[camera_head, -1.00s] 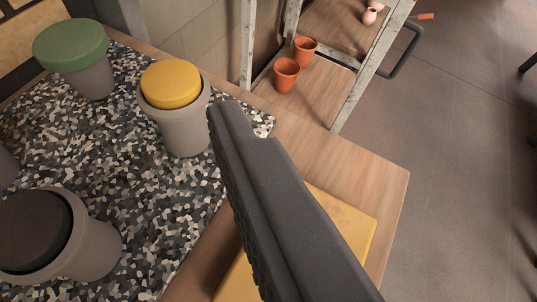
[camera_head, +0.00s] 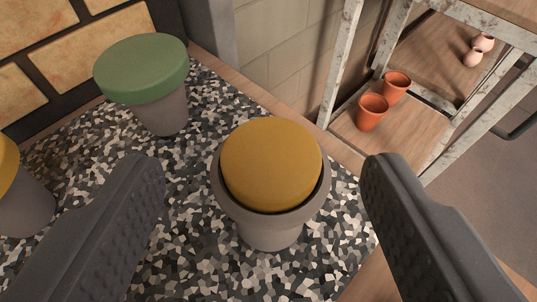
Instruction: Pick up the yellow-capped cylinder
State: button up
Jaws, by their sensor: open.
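The yellow-capped cylinder (camera_head: 271,168) stands upright on a black, white and grey speckled mat (camera_head: 190,245). It has a grey body and a domed yellow cap set inside its rim. My gripper (camera_head: 262,178) is open, with one dark finger to the left of the cylinder and the other to the right. In the picture the cylinder lies between the fingers, with a gap on both sides and nothing held. I cannot tell how far the fingertips are above or in front of it.
A green-capped grey cylinder (camera_head: 147,80) stands behind to the left. Another yellow-capped one (camera_head: 20,195) is cut off at the left edge. A metal-framed rack (camera_head: 345,60) with orange pots (camera_head: 373,112) and pink pieces (camera_head: 473,57) stands at the right. A tiled wall is behind.

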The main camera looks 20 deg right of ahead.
aim_at(269, 165)
jog(key=x, duration=0.2)
jog(key=b+x, duration=0.1)
jog(key=x, duration=0.1)
jog(key=shift+w+d+f, duration=0.1)
jog(key=shift+d+f, duration=0.05)
jog(key=shift+f, duration=0.3)
jog(key=shift+w+d, duration=0.1)
jog(key=shift+w, duration=0.15)
jog(key=c, duration=1.1)
